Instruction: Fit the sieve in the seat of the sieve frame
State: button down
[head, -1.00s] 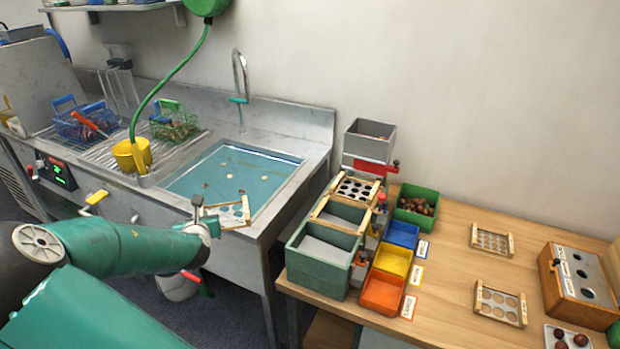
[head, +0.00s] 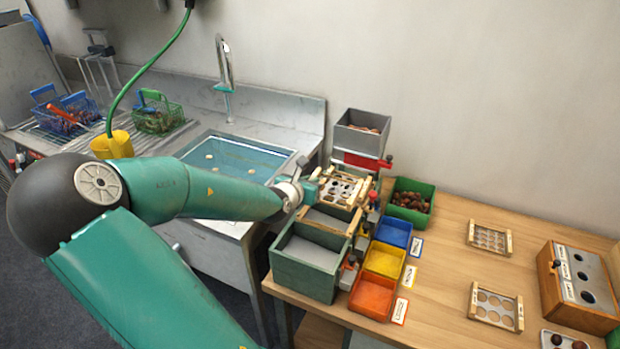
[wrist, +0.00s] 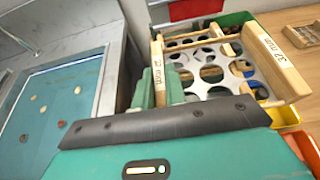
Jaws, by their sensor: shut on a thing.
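My gripper (head: 308,190) is shut on the edge of a sieve (head: 342,188), a pale plate with round holes between wooden rails. The sieve is over the upper, back part of the stepped sieve frame (head: 303,265), below the grey hopper. In the wrist view the sieve (wrist: 212,74) extends beyond my gripper (wrist: 165,88), and a rail at right reads "32 mm". Dark openings and wooden parts show through and behind its holes. I cannot tell whether it touches the frame or hangs just above it. A lower, middle level of the frame shows a wooden crossbar (head: 328,220).
Blue (head: 394,233), yellow (head: 384,260) and orange (head: 372,297) trays stand right of the frame. A green chestnut bin (head: 410,201) is behind them. The grey hopper (head: 362,133) rises at the back. Two more sieves lie on the table (head: 445,270). The sink (head: 230,160) is at left.

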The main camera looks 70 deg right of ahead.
jog(key=shift+s+a+f, duration=0.1)
jog(key=shift+a+f, duration=0.15)
jog(key=shift+f, duration=0.4)
jog(key=shift+d+f, duration=0.1)
jog(key=shift+f, duration=2)
jog(key=shift+f, duration=0.6)
jog(key=c, duration=1.1)
grip_release()
